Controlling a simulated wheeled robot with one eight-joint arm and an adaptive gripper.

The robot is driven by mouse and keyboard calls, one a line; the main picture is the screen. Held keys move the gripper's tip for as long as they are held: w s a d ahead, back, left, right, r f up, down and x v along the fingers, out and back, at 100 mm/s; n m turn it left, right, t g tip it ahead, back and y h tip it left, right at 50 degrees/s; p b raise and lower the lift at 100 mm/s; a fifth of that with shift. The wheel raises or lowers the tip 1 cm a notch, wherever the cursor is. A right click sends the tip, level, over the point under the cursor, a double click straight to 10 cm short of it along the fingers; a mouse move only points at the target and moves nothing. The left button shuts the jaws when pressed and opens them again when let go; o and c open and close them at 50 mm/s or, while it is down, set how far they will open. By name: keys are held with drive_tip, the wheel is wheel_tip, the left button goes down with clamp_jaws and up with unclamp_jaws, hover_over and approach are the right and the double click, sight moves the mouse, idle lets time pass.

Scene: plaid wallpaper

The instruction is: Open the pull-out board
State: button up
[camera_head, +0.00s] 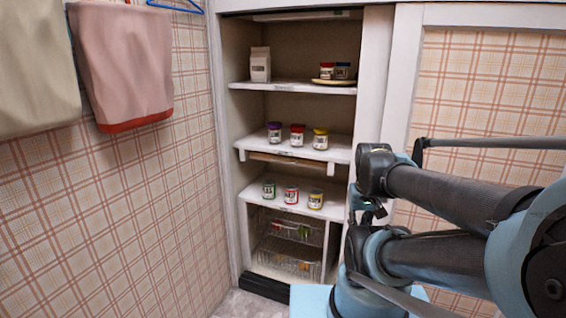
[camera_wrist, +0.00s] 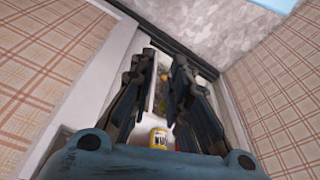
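A wooden board (camera_head: 285,161) sits under the middle shelf of the open cupboard, between two white brackets. It looks like the pull-out board, and its front edge appears roughly level with the shelf. My gripper (camera_head: 368,208) is in front of the cupboard's right side, mostly hidden by my arm in the head view. In the wrist view my gripper (camera_wrist: 165,56) points down into the cupboard, its two dark fingers apart with nothing between them. The board cannot be made out in the wrist view.
Jars stand on the middle shelf (camera_head: 310,147) above the board and on the lower shelf (camera_head: 275,203). A yellow-labelled jar (camera_wrist: 158,138) shows between my finger bases. Wire baskets (camera_head: 290,245) sit below. Plaid walls (camera_head: 150,220) flank the cupboard.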

sight(283, 162)
drive_tip(key=shift+w+a, duration=0.1)
drive_tip(key=shift+w, duration=0.15)
drive_tip(key=w+r+n+h, duration=0.45)
drive_tip(key=w+r, duration=0.25)
drive_tip(key=w, duration=0.5)
drive_tip(key=w+a+r+n+t+h, duration=0.2)
drive_tip(key=w+a+r+n+h, duration=0.1)
drive_tip(key=w+a, duration=0.7)
drive_tip(key=w+a+f+n+t+h, duration=0.1)
drive_tip(key=w+a+f+t+h, duration=0.2)
drive_tip(key=a, duration=1)
drive_tip(key=w+a+n+t, duration=0.2)
drive_tip(key=w+a+t, duration=0.15)
drive_tip(key=a, duration=0.95)
drive_tip(key=shift+t, duration=0.45)
drive_tip(key=x, duration=1.6)
drive_tip(key=shift+d+f, duration=0.2)
drive_tip(key=shift+d, duration=0.1)
drive_tip(key=shift+c, duration=0.5)
